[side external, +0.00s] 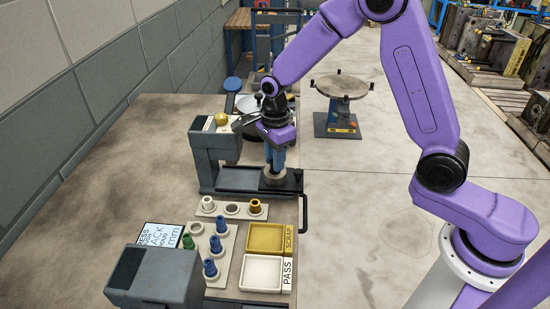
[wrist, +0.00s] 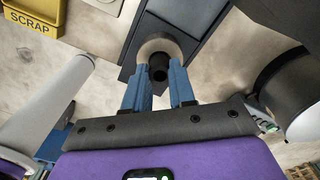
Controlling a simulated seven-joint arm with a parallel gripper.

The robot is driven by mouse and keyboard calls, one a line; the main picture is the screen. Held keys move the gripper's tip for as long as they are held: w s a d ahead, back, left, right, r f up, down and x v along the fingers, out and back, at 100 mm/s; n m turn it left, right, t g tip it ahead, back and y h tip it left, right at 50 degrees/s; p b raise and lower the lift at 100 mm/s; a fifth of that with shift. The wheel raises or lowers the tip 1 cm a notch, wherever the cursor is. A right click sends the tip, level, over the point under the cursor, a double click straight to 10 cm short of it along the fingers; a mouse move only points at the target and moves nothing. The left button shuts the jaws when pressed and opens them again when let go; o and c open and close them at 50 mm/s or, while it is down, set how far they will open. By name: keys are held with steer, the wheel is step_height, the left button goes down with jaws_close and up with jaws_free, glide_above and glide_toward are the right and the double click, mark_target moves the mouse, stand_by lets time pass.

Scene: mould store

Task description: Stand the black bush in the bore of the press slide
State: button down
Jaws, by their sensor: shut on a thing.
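The black bush (wrist: 158,70) shows between my fingertips in the wrist view; in the side view it is hidden by my fingers. My gripper (wrist: 159,74) is shut on it, with a blue finger on each side. In the side view my gripper (side external: 276,167) points down over the press slide (side external: 238,180). The slide's pale round seat with the bore (side external: 275,180) is right below the fingertips, and it also shows behind the bush in the wrist view (wrist: 177,46). I cannot tell whether the bush's lower end is inside the bore.
The grey press body (side external: 215,155) stands left of my gripper. A pale rack (side external: 219,211) holds a white and a brown bush; several blue, green and white bushes stand nearer. The yellow SCRAP tray (side external: 265,238) and white PASS tray (side external: 262,273) lie at right. A black handle (side external: 304,215) projects.

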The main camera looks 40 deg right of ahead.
steer(key=shift+f, duration=0.25)
stand_by(2.2)
steer(key=shift+r, duration=0.25)
stand_by(0.6)
steer(key=shift+c, duration=2.3)
jaws_free()
steer(key=shift+r, duration=0.15)
steer(key=shift+r, duration=3.65)
